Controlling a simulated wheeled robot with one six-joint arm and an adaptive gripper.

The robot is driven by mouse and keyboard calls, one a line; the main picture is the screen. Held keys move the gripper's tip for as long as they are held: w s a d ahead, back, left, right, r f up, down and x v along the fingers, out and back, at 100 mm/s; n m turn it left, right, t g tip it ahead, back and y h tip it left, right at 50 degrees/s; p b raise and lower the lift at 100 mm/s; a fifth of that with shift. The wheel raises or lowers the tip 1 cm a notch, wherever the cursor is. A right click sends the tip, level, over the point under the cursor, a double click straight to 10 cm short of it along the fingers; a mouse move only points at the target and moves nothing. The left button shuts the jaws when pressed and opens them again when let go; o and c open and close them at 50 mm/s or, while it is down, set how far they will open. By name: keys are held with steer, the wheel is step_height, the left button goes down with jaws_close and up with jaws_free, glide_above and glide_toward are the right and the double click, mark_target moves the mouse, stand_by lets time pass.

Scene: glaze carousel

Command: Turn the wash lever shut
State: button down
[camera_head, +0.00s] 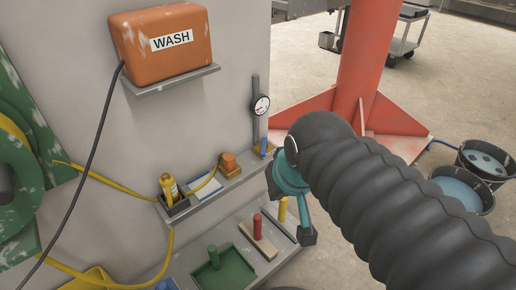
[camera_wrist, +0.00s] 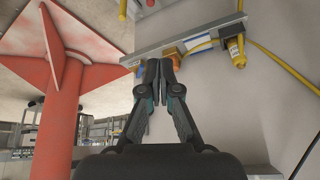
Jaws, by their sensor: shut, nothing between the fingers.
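The orange box labelled WASH (camera_head: 165,45) sits on a wall bracket in the head view, with a dark hose at its left. A small blue piece (camera_head: 263,147) stands at the right end of the wall shelf, below a round gauge (camera_head: 260,105) on a vertical pipe; I cannot tell if it is the wash lever or which way it is turned. My gripper (camera_wrist: 160,65) is shut and empty in the wrist view, its fingertips pointing toward the shelf edge and apparently apart from it. In the head view my dark ribbed arm largely hides it.
The wall shelf (camera_head: 180,218) holds a yellow bottle (camera_head: 169,188), a white pad and an orange block (camera_head: 229,163). A lower shelf bears red, green and yellow handles. A red column (camera_head: 368,50) and dark buckets (camera_head: 460,188) stand at the right.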

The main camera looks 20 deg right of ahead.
steer(key=w+d+f+m+g+y, duration=0.1)
steer(key=w+d+m+g+y, duration=0.15)
steer(key=w+m, duration=0.45)
steer(key=w+d+m+g+y, duration=0.1)
steer(key=w+d+m, duration=0.3)
steer(key=w, duration=0.6)
steer(key=m+t+y, duration=0.2)
steer(key=m+y, duration=0.3)
steer(key=m, duration=0.6)
glide_toward(264, 149)
steer(key=s+d, duration=0.2)
steer(key=d, duration=0.5)
steer(key=w+a+f, duration=0.4)
steer(key=a+f, duration=0.2)
steer(key=a, duration=0.4)
steer(key=shift+a, duration=0.15)
steer(key=shift+s+f, duration=0.1)
